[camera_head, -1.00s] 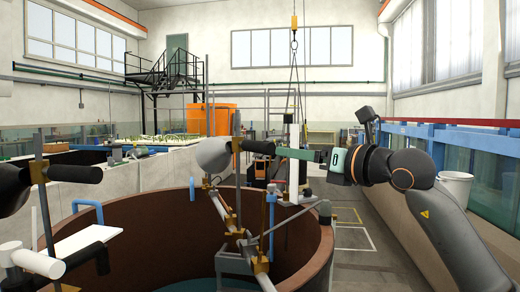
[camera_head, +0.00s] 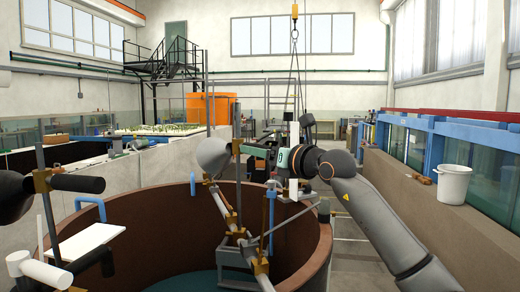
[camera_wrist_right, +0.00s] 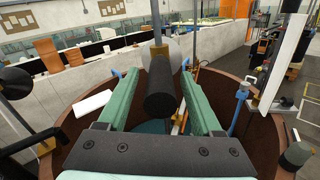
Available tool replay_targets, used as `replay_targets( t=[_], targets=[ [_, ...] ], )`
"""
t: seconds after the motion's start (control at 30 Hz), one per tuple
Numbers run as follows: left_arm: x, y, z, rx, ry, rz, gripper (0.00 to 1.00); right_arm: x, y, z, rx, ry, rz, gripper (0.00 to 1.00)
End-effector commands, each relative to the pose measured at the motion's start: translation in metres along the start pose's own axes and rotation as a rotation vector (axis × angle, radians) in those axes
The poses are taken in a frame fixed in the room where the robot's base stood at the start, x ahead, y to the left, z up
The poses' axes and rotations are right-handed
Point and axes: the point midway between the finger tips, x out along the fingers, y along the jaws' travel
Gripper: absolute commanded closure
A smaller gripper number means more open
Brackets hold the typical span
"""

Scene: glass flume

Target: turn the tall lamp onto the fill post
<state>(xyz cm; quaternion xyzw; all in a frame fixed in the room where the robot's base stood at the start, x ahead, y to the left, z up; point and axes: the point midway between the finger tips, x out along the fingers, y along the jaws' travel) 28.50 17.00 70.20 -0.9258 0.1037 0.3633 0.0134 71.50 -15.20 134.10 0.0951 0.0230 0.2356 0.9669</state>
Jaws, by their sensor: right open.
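The lamp in the middle of the head view has a grey domed head (camera_head: 212,152) and a black cylindrical handle (camera_head: 254,151). A brass clamp (camera_head: 237,147) holds it on a thin upright pole. My right gripper (camera_head: 262,153) is at the handle. In the right wrist view the open green fingers (camera_wrist_right: 158,76) lie on either side of the black handle (camera_wrist_right: 160,95), with gaps visible. A second lamp with a black handle (camera_head: 78,183) stands at the left; I cannot tell which lamp is the taller. No fill post can be singled out. My left gripper is not in view.
A large brown round tank (camera_head: 150,217) lies below the lamps. A blue pipe (camera_head: 271,205) and a white cylinder (camera_head: 293,189) stand at its right side. A white board (camera_head: 88,243) is at the left. A white bucket (camera_head: 453,183) stands on the right-hand ledge.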

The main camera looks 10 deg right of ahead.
Motion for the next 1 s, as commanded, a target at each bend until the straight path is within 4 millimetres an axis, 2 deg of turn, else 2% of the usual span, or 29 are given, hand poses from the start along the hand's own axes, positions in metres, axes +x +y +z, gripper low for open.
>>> replay_targets(
  t=[0.23,0.83,1.0],
  targets=[
    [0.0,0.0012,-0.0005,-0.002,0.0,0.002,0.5,0.0007,0.0001,-0.0004,0.0,0.0,0.0,0.33],
    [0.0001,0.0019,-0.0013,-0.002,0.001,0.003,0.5,0.0004,0.0,-0.0004,0.0,0.0,0.0,1.0],
    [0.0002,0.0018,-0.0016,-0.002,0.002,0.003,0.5,0.0005,0.0,-0.0005,0.0,0.001,0.0,1.0]
  ],
)
